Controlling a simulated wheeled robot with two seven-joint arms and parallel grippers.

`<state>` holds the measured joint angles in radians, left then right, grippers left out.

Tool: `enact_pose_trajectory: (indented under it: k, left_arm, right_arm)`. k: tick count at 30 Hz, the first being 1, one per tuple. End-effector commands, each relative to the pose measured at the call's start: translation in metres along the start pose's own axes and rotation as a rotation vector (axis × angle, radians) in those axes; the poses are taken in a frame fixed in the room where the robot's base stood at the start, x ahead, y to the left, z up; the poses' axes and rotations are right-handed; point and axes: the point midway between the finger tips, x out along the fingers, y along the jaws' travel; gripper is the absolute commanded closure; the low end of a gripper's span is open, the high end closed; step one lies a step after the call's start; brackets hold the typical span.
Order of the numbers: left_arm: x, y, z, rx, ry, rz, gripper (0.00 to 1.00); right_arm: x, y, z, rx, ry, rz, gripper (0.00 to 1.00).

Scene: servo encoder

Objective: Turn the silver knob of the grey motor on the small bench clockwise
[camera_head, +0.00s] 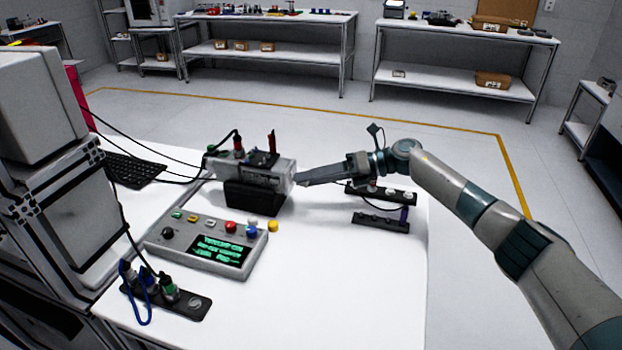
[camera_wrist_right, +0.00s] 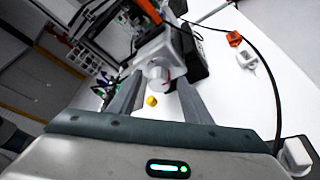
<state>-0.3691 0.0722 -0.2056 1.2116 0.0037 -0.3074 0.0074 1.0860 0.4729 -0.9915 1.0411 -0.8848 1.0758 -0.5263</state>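The grey motor (camera_head: 280,172) sits on a black stand on the white bench in the head view. It also shows in the right wrist view (camera_wrist_right: 170,43), with its silver knob (camera_wrist_right: 156,73) facing my right gripper and a small red mark on it. My right gripper (camera_head: 300,181) reaches in from the right at the motor's right end. In the wrist view its two fingers (camera_wrist_right: 160,86) are apart, with the knob between or just beyond the tips. I cannot tell whether they touch it. In the head view the fingers hide the knob. My left gripper is not in view.
A control box (camera_head: 185,247) with a green display stands in front of the motor. A black connector strip (camera_head: 190,306) lies front left, and two dark strips (camera_head: 380,222) lie under my right arm. A keyboard (camera_head: 133,169) is at left. The bench's front right is clear.

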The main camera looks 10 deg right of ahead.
Motion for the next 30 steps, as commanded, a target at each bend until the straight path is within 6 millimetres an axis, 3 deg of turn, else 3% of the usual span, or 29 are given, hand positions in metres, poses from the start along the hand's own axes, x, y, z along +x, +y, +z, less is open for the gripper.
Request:
enact_pose_trajectory:
  k: [10,16,23,30]
  left_arm:
    - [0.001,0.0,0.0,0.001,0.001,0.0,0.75]
    - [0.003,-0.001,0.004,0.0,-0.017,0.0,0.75]
    - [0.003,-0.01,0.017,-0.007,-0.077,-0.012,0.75]
    - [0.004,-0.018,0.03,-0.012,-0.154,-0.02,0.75]
  right_arm:
    - [-0.001,0.0,0.0,-0.001,0.0,0.001,0.55]
    - [-0.012,-0.001,0.0,-0.002,-0.001,0.0,0.55]
    - [-0.046,-0.002,-0.001,-0.002,-0.002,-0.002,0.55]
    - [-0.094,-0.003,-0.001,-0.001,-0.002,-0.003,0.55]
